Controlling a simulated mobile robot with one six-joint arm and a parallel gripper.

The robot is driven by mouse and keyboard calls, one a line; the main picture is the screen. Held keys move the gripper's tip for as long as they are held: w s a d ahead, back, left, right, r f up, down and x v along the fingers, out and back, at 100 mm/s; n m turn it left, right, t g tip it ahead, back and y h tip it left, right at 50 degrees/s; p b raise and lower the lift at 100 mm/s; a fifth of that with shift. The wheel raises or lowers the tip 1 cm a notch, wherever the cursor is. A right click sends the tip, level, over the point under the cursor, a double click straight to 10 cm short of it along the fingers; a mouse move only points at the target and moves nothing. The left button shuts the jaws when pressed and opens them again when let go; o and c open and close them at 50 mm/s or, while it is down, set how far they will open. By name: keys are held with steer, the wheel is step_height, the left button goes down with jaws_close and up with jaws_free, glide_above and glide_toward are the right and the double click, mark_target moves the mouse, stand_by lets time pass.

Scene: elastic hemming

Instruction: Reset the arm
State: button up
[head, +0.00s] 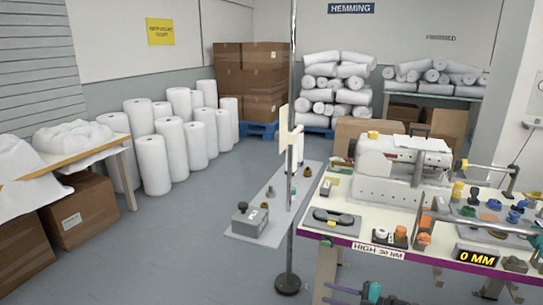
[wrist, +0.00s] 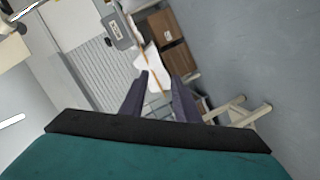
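My gripper (wrist: 160,88) shows in the wrist view, with two dark fingers reaching forward from a black and teal body. The fingers stand apart, and I see nothing held between them. Behind the gap are a white sheet-like thing (wrist: 152,66) and brown boxes (wrist: 172,45), which look well beyond the fingertips. The wrist picture is strongly tilted.
A sewing machine (head: 400,152) stands on the workbench (head: 345,226) at right among small tools. A metal pole (head: 291,205) rises from the floor beside it. A grey mat (head: 268,205) with a grey box (head: 250,221) lies left of the pole.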

steer(key=w+a+f+m+t+h, duration=0.3)
steer(key=w+a+f+m+t, duration=0.15)
steer(key=a+f+m, duration=0.35)
steer(key=s+d+f+m+g+h, duration=0.1)
steer(key=s+d+f+m+h, duration=0.15)
steer(key=f, duration=0.45)
steer(key=s+d+f+m+g+h, duration=0.1)
steer(key=s+d+f+m+h, duration=0.1)
steer(key=f+m+h, duration=0.35)
steer(key=s+d+f+m+g+h, duration=0.2)
steer(key=s+d+f, duration=0.1)
steer(key=f, duration=0.5)
steer(key=s+d+f+m+g+h, duration=0.1)
steer(key=s+f+m+g, duration=0.1)
steer(key=s+f+g, duration=0.45)
steer(key=s+f+m+g+h, duration=0.1)
steer(key=s+f+m, duration=0.15)
steer(key=s, duration=0.75)
steer(key=s+a+r+g+y, duration=0.2)
steer(key=s+g, duration=0.4)
steer(key=s, duration=0.8)
steer(key=shift+s+a+g, duration=0.3)
steer(key=shift+a+g, duration=0.1)
steer(key=shift+a, duration=0.25)
